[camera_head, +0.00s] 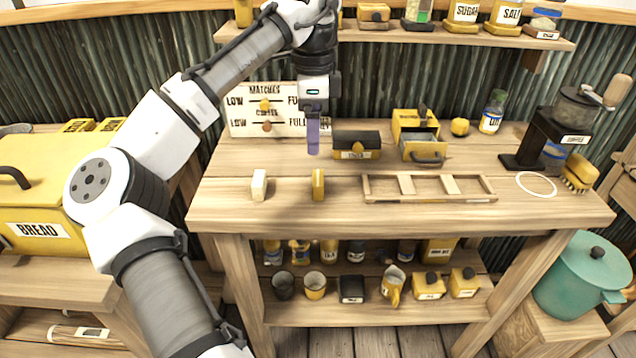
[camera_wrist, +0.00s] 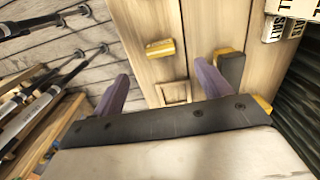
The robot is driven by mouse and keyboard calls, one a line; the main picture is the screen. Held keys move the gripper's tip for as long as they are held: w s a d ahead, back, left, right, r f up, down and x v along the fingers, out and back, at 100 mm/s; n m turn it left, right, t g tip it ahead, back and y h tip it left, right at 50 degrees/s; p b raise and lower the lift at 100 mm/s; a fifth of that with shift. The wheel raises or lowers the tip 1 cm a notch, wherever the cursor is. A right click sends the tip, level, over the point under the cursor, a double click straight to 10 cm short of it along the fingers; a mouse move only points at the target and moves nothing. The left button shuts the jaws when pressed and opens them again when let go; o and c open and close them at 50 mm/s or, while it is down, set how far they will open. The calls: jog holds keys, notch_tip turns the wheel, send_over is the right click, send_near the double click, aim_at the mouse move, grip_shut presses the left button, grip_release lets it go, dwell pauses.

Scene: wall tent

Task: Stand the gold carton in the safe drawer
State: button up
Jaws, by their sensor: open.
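The gold carton (camera_head: 318,184) stands upright near the front of the wooden table, right of a cream block (camera_head: 259,184). A gold block that looks like the carton (camera_wrist: 160,48) also shows beyond my fingers in the wrist view. The safe (camera_head: 415,124) is a small yellow box at the back of the table; its drawer (camera_head: 424,153) is pulled out toward the front. My gripper (camera_head: 313,149) points down above the table, behind the carton and left of a dark-lidded box. In the wrist view its purple fingers (camera_wrist: 160,86) are apart with nothing held between them.
The dark-lidded yellow box (camera_head: 356,145) stands between my gripper and the safe. A low wooden frame (camera_head: 428,188) lies right of the carton. A matches and coffee board (camera_head: 266,110) stands behind. A coffee grinder (camera_head: 545,140) and white ring (camera_head: 536,184) are at right.

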aim_at(316, 177)
notch_tip(316, 177, down, 12)
jog(key=shift+s+d+f+p, duration=0.1)
jog(key=shift+d+f+p, duration=0.1)
jog(key=shift+p, duration=0.45)
jog(key=shift+c, duration=0.3)
jog(key=c, duration=1.1)
jog(key=shift+o, duration=0.2)
